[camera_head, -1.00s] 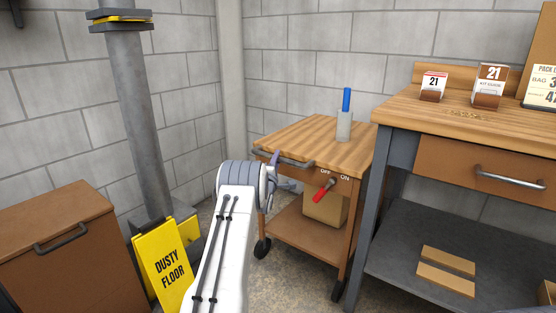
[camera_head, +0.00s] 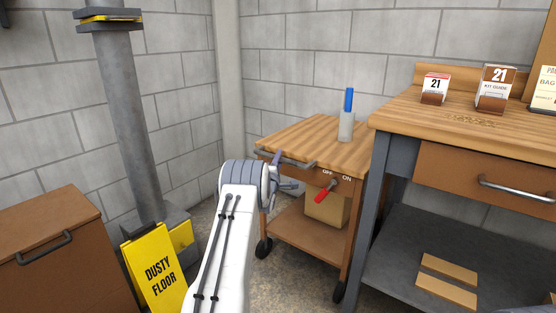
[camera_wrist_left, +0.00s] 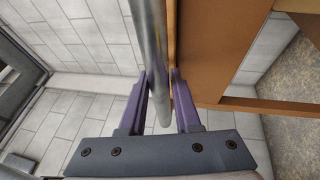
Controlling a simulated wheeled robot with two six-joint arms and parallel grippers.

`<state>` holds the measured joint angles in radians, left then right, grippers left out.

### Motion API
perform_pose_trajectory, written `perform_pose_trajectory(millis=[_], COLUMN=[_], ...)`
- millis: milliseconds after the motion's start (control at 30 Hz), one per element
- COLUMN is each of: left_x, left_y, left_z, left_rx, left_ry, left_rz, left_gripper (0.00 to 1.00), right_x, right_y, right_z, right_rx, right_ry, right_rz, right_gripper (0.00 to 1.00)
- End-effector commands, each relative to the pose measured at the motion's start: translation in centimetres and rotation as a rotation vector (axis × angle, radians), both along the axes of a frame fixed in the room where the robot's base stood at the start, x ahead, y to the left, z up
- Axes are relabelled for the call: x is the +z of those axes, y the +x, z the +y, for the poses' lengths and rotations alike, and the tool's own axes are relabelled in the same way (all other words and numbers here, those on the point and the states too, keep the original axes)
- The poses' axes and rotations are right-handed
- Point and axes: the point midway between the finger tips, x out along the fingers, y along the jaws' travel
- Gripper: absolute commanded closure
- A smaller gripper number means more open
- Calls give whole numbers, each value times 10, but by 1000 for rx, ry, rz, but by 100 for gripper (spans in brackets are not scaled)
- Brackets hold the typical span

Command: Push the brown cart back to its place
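The brown cart (camera_head: 313,230) stands in the middle of the head view, left of the workbench. It has a wooden top (camera_head: 305,138), a grey bar handle (camera_head: 285,160) on its near left edge, and dark wheels. My left gripper (camera_head: 288,186) is at this handle. The cart's brown side (camera_wrist_left: 222,40) is beside the right finger. My right gripper is not in view.
A workbench (camera_head: 455,120) stands close on the cart's right. A yellow "DUSTY FLOOR" sign (camera_head: 157,268) and a grey pole (camera_head: 125,110) are on the left, with a brown cabinet (camera_head: 50,240) beside them. A cup with a blue item (camera_head: 347,115) stands on the cart. Walls are behind.

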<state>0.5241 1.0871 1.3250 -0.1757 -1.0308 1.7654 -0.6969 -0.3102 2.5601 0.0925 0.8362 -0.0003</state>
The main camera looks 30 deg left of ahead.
Motion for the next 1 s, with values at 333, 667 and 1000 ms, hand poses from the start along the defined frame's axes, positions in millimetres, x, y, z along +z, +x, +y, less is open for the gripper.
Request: perform_pose_trajectory(millis=[333,667,1000], left_x=[0,-4,-16], left_y=[-1,-30,-83], left_z=[0,-10,-31], left_rx=[-1,1,0], left_ry=[1,-2,-1], left_rz=[-1,4,3], left_gripper=[43,43,43], right_x=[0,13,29], right_y=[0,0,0], right_z=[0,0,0], right_rx=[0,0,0], right_ry=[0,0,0], right_rz=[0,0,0], right_gripper=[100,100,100])
